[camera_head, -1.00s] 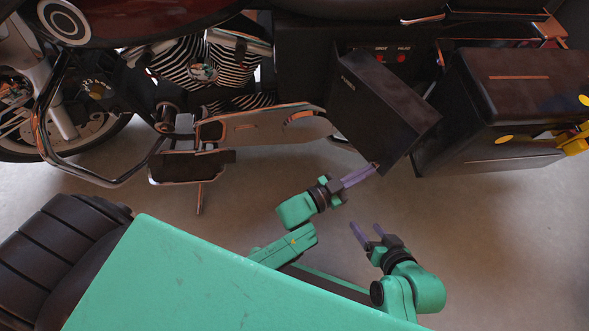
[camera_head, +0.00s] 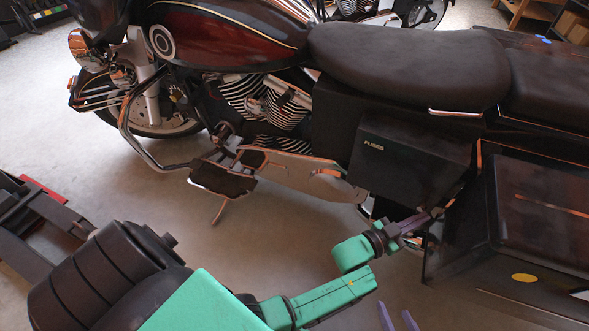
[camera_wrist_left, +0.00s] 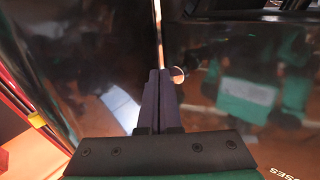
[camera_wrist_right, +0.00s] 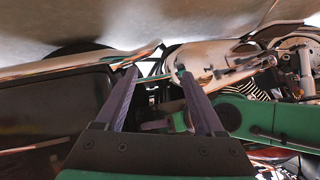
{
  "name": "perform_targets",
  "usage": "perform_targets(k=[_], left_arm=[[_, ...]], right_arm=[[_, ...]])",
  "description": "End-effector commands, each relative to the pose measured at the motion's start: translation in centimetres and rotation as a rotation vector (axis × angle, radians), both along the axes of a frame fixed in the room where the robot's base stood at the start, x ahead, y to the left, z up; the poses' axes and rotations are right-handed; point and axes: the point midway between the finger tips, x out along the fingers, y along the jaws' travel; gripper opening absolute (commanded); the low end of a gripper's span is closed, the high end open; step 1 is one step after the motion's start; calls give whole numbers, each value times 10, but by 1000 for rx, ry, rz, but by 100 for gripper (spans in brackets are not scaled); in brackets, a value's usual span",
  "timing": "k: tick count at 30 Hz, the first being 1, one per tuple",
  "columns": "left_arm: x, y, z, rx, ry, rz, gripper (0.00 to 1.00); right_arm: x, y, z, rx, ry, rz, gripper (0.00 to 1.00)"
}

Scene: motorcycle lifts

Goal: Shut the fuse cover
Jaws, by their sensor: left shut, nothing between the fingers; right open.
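The fuse cover (camera_head: 408,165) is a dark, glossy panel marked "FUSES" on the motorcycle's side, below the seat. In the head view it lies close against the bike, and no fuses show behind it. I cannot tell whether it is fully shut. My left gripper (camera_head: 438,212) is shut and empty, its fingertips at the cover's lower right corner. In the left wrist view the shut fingers (camera_wrist_left: 158,75) point at a bright seam beside the reflective cover (camera_wrist_left: 235,75). My right gripper (camera_head: 398,312) is open and empty, low in the head view; its spread fingers (camera_wrist_right: 155,80) show in the right wrist view.
A dark saddlebag (camera_head: 545,210) stands just right of the cover. The seat (camera_head: 410,65) overhangs above, and a footboard (camera_head: 225,178) juts out at lower left. Bare floor (camera_head: 290,235) lies between the bike and my arms.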

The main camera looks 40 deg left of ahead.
Motion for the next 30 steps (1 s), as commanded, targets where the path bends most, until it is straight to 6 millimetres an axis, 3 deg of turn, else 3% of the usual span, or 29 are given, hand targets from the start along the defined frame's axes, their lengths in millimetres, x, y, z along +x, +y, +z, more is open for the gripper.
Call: perform_targets(k=[12, 30], left_arm=[[21, -1, 3, 0, -2, -1, 0], [23, 0, 4, -1, -2, 0, 0]], right_arm=[[-2, 11, -6, 61, -68, -16, 71], [-2, 12, -5, 67, -75, -17, 71]])
